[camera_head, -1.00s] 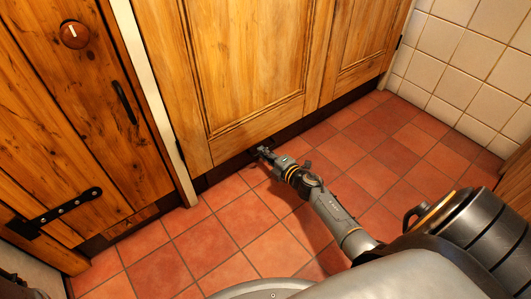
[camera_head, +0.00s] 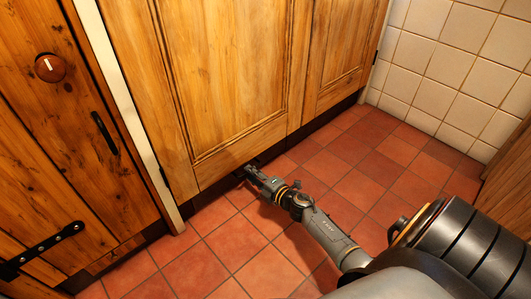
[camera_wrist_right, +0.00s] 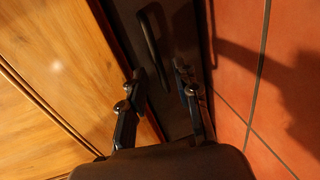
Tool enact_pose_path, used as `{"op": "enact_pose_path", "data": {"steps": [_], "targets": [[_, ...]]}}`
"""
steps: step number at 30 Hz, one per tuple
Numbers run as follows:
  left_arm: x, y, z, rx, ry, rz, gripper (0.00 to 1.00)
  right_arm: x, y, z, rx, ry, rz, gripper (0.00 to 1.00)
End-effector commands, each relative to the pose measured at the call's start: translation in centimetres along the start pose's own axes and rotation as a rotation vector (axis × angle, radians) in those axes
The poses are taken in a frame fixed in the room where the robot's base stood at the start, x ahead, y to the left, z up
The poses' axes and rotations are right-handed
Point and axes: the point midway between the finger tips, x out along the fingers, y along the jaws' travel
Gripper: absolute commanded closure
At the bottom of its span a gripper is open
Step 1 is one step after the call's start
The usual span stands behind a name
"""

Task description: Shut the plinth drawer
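The plinth drawer (camera_head: 213,192) is the dark low front under the pale wooden cabinet. Its dark bar handle (camera_wrist_right: 150,45) shows in the right wrist view. My right gripper (camera_head: 247,171) is low at the plinth, just above the floor. In the right wrist view its two fingers (camera_wrist_right: 158,82) are apart, with the handle ahead of and between them. I see nothing held, and cannot tell whether a finger touches the handle or how far out the drawer stands. My left gripper is not in view.
The wooden cabinet doors (camera_head: 235,75) rise directly above the plinth. A darker wooden door with a round knob (camera_head: 50,68) and black handle (camera_head: 104,132) is at left. Red tiled floor (camera_head: 240,240) is clear around my arm. A white tiled wall (camera_head: 450,60) closes the right.

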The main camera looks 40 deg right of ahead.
Motion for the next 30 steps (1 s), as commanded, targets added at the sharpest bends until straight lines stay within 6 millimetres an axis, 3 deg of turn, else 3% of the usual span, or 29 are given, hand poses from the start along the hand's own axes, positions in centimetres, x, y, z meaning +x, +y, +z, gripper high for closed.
{"op": "enact_pose_path", "data": {"steps": [9,15,30], "targets": [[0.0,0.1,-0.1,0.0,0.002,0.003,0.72,-6.4,-0.1,-0.1,-0.001,0.002,-0.002,0.69],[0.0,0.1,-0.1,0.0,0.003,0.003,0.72,-9.0,0.0,-0.1,0.0,0.002,-0.001,0.69],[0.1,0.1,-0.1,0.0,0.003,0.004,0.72,-9.9,0.1,-0.1,0.0,0.002,0.0,0.69]]}}
